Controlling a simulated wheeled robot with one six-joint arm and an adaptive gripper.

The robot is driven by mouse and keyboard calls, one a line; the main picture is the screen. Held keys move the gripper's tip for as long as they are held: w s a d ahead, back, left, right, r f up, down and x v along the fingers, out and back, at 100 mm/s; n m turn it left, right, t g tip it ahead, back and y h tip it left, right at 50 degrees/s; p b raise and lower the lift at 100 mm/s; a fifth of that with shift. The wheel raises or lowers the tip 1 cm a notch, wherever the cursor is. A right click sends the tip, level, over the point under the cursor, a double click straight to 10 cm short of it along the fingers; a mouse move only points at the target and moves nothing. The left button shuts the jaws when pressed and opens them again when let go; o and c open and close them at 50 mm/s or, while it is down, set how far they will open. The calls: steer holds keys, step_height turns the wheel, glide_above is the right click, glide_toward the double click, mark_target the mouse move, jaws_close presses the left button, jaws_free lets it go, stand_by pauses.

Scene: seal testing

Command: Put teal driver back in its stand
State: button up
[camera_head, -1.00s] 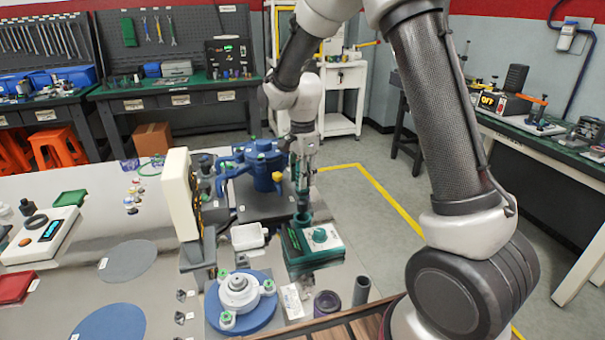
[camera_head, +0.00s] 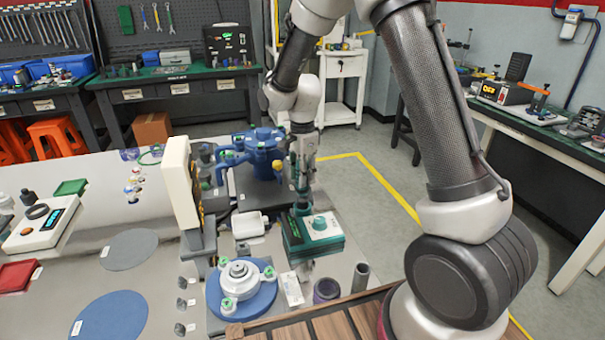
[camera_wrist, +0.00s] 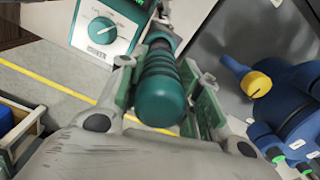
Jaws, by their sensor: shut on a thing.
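The teal driver (camera_wrist: 160,88) fills the middle of the wrist view, its ribbed handle end towards the camera. My gripper (camera_wrist: 165,100) is shut on it, with a green-padded finger on each side. In the head view my gripper (camera_head: 303,178) points down just behind the teal-and-black box with a dial (camera_head: 318,228). The driver's lower end is close to the box's back left corner; I cannot tell whether they touch. The box's dial face also shows at the top of the wrist view (camera_wrist: 103,28). I cannot clearly make out the driver's stand; its tip is partly hidden.
A blue clamp-like fixture (camera_head: 262,160) stands just left of my gripper. A cream upright panel (camera_head: 180,185) is further left. A blue round base with a white fitting (camera_head: 241,288), a dark cup (camera_head: 327,290) and a grey cylinder (camera_head: 361,283) stand in front.

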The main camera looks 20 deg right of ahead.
steer(key=shift+f, duration=0.25)
steer(key=o, duration=1.3)
steer(key=shift+r, duration=2.45)
steer(key=s+d+r+n+t, duration=0.1)
steer(key=s+d+r+n, duration=0.4)
steer(key=r, duration=0.5)
steer(key=s+d+r+n+t, duration=0.1)
steer(key=s+d+r+n, duration=0.1)
steer(key=s, duration=0.6)
steer(key=s+d+r+n+t, duration=0.1)
steer(key=s+d+r+n, duration=0.2)
steer(key=s, duration=0.5)
steer(key=s+d+r+n+t, duration=0.1)
steer(key=s+d+r+n, duration=0.2)
steer(key=s+d+n, duration=0.2)
steer(key=s, duration=0.3)
